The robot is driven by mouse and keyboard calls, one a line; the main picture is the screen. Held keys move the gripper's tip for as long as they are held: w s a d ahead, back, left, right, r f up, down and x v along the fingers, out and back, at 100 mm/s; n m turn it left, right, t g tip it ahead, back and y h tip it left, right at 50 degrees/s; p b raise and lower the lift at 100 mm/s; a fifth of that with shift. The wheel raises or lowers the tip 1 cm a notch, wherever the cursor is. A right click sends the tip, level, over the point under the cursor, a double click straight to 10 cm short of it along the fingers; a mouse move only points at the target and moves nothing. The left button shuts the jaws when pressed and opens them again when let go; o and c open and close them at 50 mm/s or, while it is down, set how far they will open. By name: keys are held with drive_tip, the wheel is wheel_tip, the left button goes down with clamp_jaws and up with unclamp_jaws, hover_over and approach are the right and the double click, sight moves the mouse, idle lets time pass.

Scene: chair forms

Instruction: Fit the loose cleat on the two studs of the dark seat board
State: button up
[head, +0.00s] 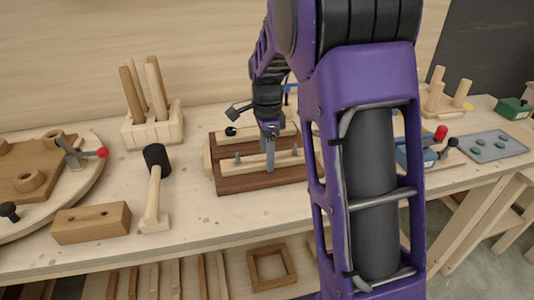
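The dark seat board (262,184) lies on the workbench, partly hidden at the right by my arm. A pale wooden cleat (247,165) lies along it, its long side running left to right. Two grey studs (237,158) show above its top edge near its ends; I cannot tell if they pass through it or stand behind it. My gripper (269,160) points down at the cleat's middle, with one grey finger in front of its near face. The other finger is hidden, so its grip on the cleat is unclear.
A paler strip (225,137) with a black knob lies behind. A round board with a red-knobbed clamp (85,153) is farther left. A grey tray (487,147) lies right.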

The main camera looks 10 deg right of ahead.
drive_tip(key=o, duration=0.3)
